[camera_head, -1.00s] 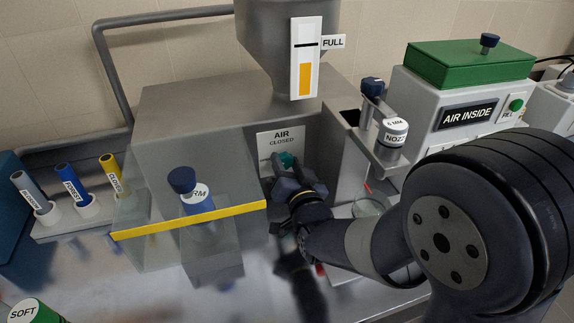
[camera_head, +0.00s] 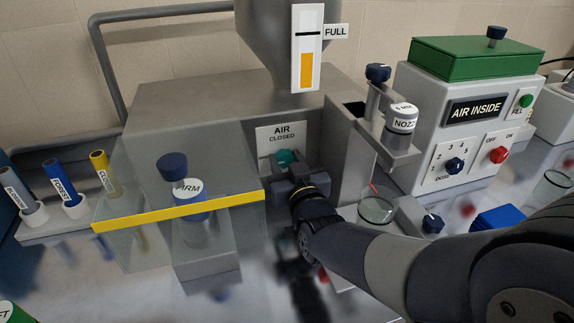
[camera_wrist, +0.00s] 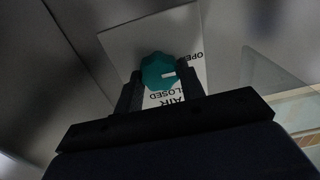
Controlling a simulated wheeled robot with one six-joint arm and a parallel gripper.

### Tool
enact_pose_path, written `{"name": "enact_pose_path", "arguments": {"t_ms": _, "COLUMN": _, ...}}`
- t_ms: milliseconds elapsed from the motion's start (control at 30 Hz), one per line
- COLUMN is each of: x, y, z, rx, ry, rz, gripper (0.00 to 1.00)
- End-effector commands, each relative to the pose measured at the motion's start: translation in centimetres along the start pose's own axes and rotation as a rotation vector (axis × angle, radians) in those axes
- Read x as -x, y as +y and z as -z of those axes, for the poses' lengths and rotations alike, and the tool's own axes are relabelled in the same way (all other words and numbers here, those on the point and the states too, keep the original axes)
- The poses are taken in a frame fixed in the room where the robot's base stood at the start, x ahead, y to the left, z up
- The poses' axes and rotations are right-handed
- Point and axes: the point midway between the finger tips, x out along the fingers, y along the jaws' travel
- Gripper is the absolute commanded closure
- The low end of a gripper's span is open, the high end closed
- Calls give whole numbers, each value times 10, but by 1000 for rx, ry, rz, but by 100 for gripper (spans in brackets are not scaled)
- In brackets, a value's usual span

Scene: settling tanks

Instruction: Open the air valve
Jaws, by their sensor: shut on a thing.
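The air valve is a teal knob (camera_head: 285,158) on a white plate (camera_head: 270,138) marked AIR and CLOSED, on the front of the grey machine. My gripper (camera_head: 290,180) is at the knob and shut on it. In the wrist view the knob (camera_wrist: 158,72) sits between the two dark fingers (camera_wrist: 158,90). A white mark on the knob points to the right there. The plate (camera_wrist: 120,42) looks upside down in that view, with OPEN at upper right and CLOSED below the knob.
A clear guard with a yellow edge (camera_head: 185,212) stands left of my gripper, with a blue-capped FIRM bottle (camera_head: 188,190) behind it. A glass dish (camera_head: 378,208) and a nozzle holder (camera_head: 400,130) are at right. The AIR INSIDE box (camera_head: 470,130) stands further right.

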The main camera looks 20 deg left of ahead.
Motion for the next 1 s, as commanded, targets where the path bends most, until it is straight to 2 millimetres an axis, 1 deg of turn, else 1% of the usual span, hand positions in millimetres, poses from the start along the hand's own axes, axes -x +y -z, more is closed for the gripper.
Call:
{"name": "enact_pose_path", "arguments": {"t_ms": 367, "x": 0, "y": 0, "z": 0, "rx": 9, "ry": 0, "rz": 0, "gripper": 86}}
{"name": "enact_pose_path", "arguments": {"t_ms": 400, "x": 0, "y": 0, "z": 0, "rx": 9, "ry": 0, "rz": 0, "gripper": 62}}
{"name": "enact_pose_path", "arguments": {"t_ms": 633, "x": 0, "y": 0, "z": 0, "rx": 7, "ry": 0, "rz": 0, "gripper": 43}}
{"name": "enact_pose_path", "arguments": {"t_ms": 667, "x": 0, "y": 0, "z": 0, "rx": 7, "ry": 0, "rz": 0, "gripper": 41}}
{"name": "enact_pose_path", "arguments": {"t_ms": 900, "x": 0, "y": 0, "z": 0, "rx": 7, "ry": 0, "rz": 0, "gripper": 41}}
{"name": "enact_pose_path", "arguments": {"t_ms": 1000, "x": 5, "y": 0, "z": 0, "rx": 6, "ry": 0, "rz": 0, "gripper": 41}}
